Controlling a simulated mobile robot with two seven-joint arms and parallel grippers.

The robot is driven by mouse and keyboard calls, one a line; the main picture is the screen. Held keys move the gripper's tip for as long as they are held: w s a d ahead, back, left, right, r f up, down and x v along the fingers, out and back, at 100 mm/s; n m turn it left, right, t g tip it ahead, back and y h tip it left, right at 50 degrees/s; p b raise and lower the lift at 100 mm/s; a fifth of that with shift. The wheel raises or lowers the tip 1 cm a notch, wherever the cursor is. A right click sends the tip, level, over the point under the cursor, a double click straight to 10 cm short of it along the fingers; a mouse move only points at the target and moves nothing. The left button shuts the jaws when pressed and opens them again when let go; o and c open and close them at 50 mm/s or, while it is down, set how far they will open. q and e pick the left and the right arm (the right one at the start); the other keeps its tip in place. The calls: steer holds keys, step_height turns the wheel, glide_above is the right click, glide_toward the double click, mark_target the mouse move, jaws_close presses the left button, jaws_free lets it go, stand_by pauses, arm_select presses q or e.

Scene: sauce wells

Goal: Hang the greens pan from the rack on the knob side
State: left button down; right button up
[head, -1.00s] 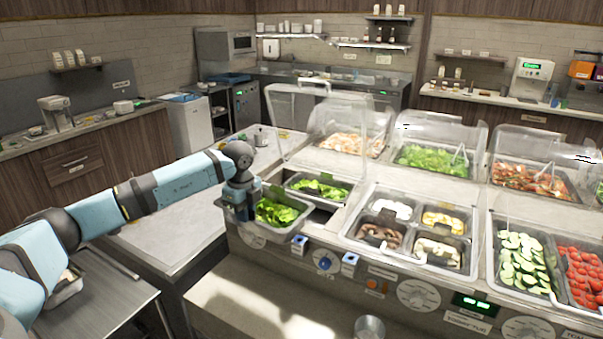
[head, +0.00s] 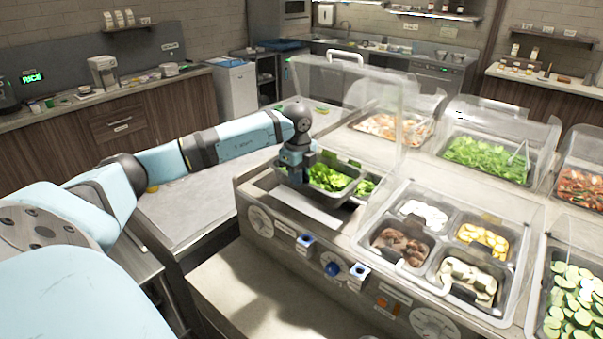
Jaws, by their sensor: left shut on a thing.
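The greens pan (head: 331,177), a metal pan of leafy greens, is held at its left end by my left gripper (head: 295,176). The gripper is shut on it, and the pan is over the left well of the counter, apparently raised. A second pan of greens (head: 366,188) shows partly at its right; the held pan hides much of it. The well's front part (head: 308,207) looks bare. A round blue knob (head: 333,269) is on the front panel, between two blue-and-white blocks. I cannot make out which part is the rack. My right gripper is out of view.
A clear sneeze guard (head: 350,85) stands close behind and right of the held pan. A four-part insert (head: 437,247) fills the well to the right. A grey worktop (head: 185,213) on the left is mostly clear.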

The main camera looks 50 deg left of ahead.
mark_target(300, 190)
arm_select(q)
steer(key=f, duration=0.1)
steer(key=f+b, duration=0.1)
steer(key=shift+w+f, duration=0.2)
steer(key=shift+f, duration=0.15)
steer(key=shift+f+b, duration=1)
steer(key=shift+f, duration=0.35)
step_height(300, 190, down, 2)
steer(key=shift+f+b, duration=0.1)
steer(key=shift+b, duration=0.5)
steer(key=shift+f+b, duration=0.55)
steer(key=shift+f, duration=0.6)
steer(key=shift+s+f, duration=0.1)
steer(key=shift+f, duration=0.35)
